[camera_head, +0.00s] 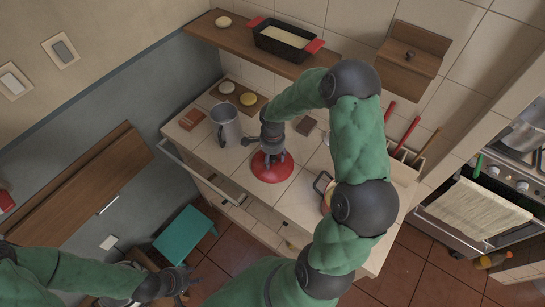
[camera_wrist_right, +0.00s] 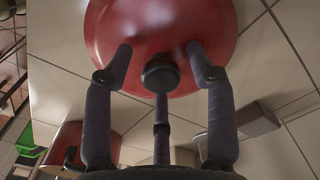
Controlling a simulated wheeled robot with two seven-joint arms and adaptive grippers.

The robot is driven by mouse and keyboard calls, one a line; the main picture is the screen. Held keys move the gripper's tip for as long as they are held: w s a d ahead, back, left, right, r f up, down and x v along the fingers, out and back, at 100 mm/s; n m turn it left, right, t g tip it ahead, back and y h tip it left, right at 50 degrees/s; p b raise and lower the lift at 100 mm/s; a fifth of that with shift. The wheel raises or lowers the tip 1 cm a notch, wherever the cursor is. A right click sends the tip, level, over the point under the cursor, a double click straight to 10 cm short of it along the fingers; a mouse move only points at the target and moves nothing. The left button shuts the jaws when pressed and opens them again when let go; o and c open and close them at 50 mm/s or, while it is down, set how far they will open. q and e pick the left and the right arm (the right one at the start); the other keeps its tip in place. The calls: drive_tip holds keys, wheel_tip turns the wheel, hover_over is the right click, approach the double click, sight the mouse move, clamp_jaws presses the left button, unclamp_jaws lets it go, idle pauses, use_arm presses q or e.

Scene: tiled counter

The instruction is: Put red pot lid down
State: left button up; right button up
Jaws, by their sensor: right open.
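The red pot lid (camera_head: 270,172) lies on the tiled counter (camera_head: 298,199), near its front edge. My right gripper (camera_head: 271,155) is right above the lid and hides part of it. In the right wrist view the red lid (camera_wrist_right: 190,28) fills the top, with its dark round knob (camera_wrist_right: 161,74) between the fingers of my right gripper (camera_wrist_right: 160,65). The fingers are spread around the knob, and I see gaps on both sides. My left gripper (camera_head: 176,285) is at the bottom left, away from the counter; its finger opening is not clear.
A metal pitcher (camera_head: 227,125) stands left of the lid. A red-rimmed pot (camera_head: 326,192) sits to the right, partly behind my arm. A shelf (camera_head: 220,35) with a black baking dish (camera_head: 287,38) is above the counter. An open drawer (camera_head: 210,189) juts out in front.

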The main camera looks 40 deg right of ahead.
sight(273, 157)
wheel_tip(273, 157, up, 12)
drive_tip(key=p, duration=0.1)
idle(0.8)
